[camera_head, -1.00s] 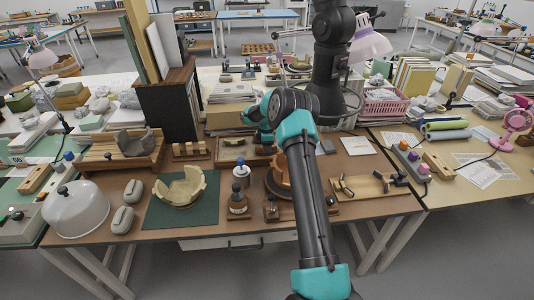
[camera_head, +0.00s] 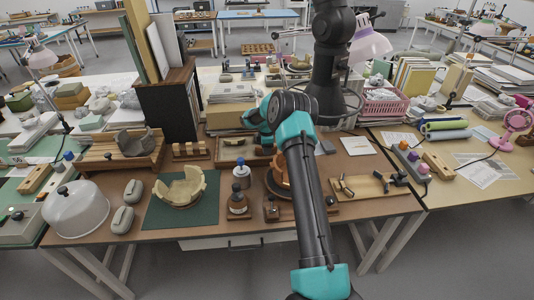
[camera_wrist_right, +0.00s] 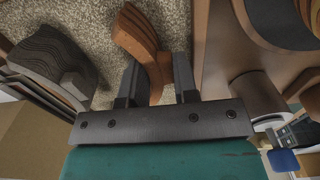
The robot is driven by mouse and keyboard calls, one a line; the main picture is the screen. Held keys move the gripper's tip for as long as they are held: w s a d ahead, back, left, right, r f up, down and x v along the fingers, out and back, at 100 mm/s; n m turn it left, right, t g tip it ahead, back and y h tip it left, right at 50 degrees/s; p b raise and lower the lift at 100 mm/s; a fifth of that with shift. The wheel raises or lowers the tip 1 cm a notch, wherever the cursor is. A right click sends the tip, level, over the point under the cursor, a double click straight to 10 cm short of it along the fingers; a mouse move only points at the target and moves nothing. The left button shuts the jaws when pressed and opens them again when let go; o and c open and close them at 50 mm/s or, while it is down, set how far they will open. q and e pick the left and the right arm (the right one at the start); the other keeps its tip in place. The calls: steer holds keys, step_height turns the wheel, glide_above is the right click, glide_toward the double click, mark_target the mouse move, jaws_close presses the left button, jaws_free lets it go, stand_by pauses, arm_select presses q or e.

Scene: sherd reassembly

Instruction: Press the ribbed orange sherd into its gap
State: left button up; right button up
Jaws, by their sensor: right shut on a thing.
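The ribbed orange sherd (camera_wrist_right: 142,42) is between the fingers of my right gripper (camera_wrist_right: 157,82) in the right wrist view. The gripper is shut on it, and the sherd stands out past the fingertips over a speckled, sand-like surface. In the head view my right arm reaches over the shallow tray (camera_head: 228,157) behind the turntable; the fingertips and held sherd cannot be made out there. An orange vessel (camera_head: 280,172) sits on the turntable, largely hidden by my arm, so its gap does not show. My left gripper is not in view.
A dark ribbed sherd (camera_wrist_right: 48,52) lies left of the fingers in the wrist view. A pale broken bowl (camera_head: 181,190) sits on a green mat (camera_head: 207,211). Small bottles (camera_head: 238,203) stand near the turntable. A tall dark shelf (camera_head: 168,112) stands behind, and a tool board (camera_head: 370,186) lies at right.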

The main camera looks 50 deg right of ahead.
steer(key=shift+r, duration=3.5)
steer(key=w+a+r+m, duration=0.2)
steer(key=w+a, duration=0.1)
steer(key=a, duration=0.5)
steer(key=w+a+r+m, duration=0.1)
steer(key=w+a, duration=0.2)
steer(key=a, duration=0.6)
steer(key=w+a+r+m, duration=0.2)
steer(key=w+a, duration=0.2)
steer(key=a, duration=0.4)
steer(key=a+r+m, duration=0.2)
steer(key=a, duration=0.9)
steer(key=a+r+m, duration=0.2)
steer(key=a, duration=1)
steer(key=shift+s+r+m, duration=0.2)
steer(key=shift+r+m, duration=0.15)
steer(key=shift+m, duration=0.05)
steer(key=shift+d, duration=0.15)
